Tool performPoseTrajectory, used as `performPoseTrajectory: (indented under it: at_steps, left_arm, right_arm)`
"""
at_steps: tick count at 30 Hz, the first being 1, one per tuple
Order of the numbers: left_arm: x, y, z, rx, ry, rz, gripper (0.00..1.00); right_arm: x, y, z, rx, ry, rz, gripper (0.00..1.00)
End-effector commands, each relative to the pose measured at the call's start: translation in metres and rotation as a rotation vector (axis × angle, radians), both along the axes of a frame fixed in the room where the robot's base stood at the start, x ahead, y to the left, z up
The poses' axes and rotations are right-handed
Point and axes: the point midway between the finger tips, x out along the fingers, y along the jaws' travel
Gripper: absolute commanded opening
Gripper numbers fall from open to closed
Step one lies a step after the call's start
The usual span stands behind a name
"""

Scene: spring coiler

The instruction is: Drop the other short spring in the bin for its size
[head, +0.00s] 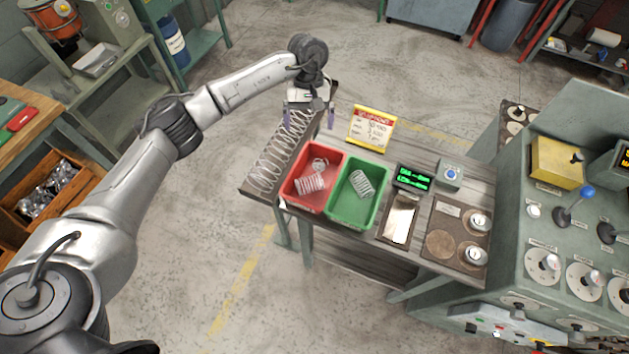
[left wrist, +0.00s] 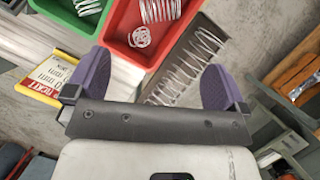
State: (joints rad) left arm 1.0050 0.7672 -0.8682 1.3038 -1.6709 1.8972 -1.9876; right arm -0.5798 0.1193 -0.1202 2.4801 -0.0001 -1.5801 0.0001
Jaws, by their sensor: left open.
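The red bin (head: 301,205) and the green bin (head: 352,219) stand side by side on the bench. Two springs (head: 310,184) lie in the red bin, one of them seen end-on. One short spring (head: 362,184) lies in the green bin. My left gripper (head: 309,117) is open and empty above the far end of a long dark tray, where coiled springs (head: 272,158) lie. In the left wrist view, its purple fingers are wide apart, with the tray (left wrist: 228,32) and red bin (left wrist: 120,30) beyond. I cannot tell whether the tray holds one spring or several. My right gripper is out of view.
A yellow-framed sign (head: 370,129) stands behind the bins. A small green-lit display (head: 412,178), a metal plate (head: 399,218) and a board with round discs (head: 440,243) lie to the right. The control machine (head: 560,250) fills the right side.

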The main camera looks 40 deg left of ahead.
Motion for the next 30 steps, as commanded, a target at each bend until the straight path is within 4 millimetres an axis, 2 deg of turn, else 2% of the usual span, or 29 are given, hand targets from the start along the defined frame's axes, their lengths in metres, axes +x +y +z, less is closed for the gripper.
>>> performPoseTrajectory:
  at_steps: [3, 9, 30]
  left_arm:
    - [0.004, 0.004, 0.012, 0.001, -0.002, 0.001, 1.00]
    - [0.007, 0.006, 0.021, 0.000, 0.000, 0.001, 1.00]
    - [0.007, 0.006, 0.022, 0.010, 0.009, 0.032, 1.00]
  right_arm:
    - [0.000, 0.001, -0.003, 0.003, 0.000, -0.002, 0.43]
    - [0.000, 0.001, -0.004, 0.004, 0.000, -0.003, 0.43]
    - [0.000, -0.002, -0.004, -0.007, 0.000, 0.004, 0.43]
